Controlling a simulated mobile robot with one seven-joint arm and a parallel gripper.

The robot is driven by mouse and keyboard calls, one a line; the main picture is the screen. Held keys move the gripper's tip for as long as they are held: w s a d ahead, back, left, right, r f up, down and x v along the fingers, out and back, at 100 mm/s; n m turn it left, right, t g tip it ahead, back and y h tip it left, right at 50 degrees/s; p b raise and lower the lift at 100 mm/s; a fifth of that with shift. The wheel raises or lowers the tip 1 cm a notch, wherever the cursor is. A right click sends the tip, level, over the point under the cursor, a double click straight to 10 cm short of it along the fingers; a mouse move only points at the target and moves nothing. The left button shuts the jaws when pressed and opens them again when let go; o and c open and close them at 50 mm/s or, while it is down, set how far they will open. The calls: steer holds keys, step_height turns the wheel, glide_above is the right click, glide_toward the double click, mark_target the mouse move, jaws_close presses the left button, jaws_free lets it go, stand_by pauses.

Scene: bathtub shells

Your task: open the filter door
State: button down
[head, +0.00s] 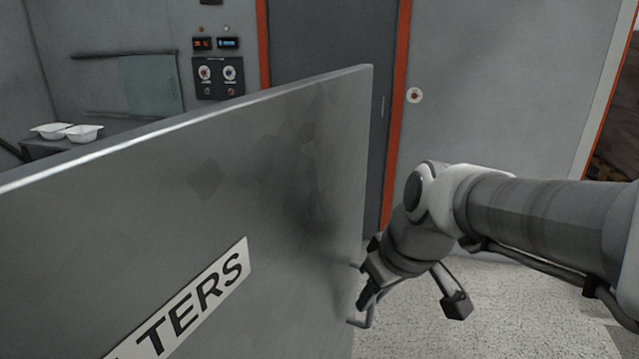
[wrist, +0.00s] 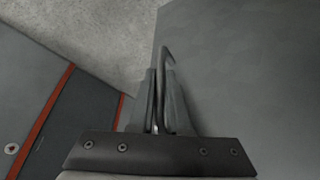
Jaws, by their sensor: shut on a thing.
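The filter door is a large grey metal panel (head: 290,150) filling the left and middle of the head view. It carries a white label (head: 195,305) with the letters "LTERS" readable. Its right edge stands free, with floor and another wall behind it; its hinge side is out of view. A thin bar handle (head: 357,323) sticks out near that edge. My gripper (head: 362,298) is at the handle. In the wrist view my gripper (wrist: 160,92) is shut around the handle (wrist: 166,56), with the door face (wrist: 240,70) to the right.
Behind the door are a dark grey door (head: 335,50) with orange-red frame strips, and a control panel (head: 217,75) with dials. White bowls (head: 84,133) sit on a surface (head: 45,149) at left. Speckled floor (head: 490,310) is clear right of the filter door.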

steer(key=shift+r, duration=0.1)
steer(key=c, duration=0.9)
jaws_free()
steer(key=p+v, duration=0.2)
steer(key=v, duration=1.5)
steer(key=shift+s+d+r, duration=0.1)
steer(key=shift+s, duration=0.15)
steer(key=s+f+m, duration=0.1)
steer(key=f+m, duration=0.1)
steer(key=f, duration=0.1)
steer(key=s+d+f+m+t+h, duration=0.1)
steer(key=f+m, duration=0.1)
steer(key=f, duration=0.2)
steer(key=s+f+m+h, duration=0.1)
steer(key=f, duration=0.3)
steer(key=shift+s+d+f+m+t+p, duration=0.25)
steer(key=shift+s+d+m+t+p, duration=0.1)
steer(key=shift+s+d+m+t, duration=0.05)
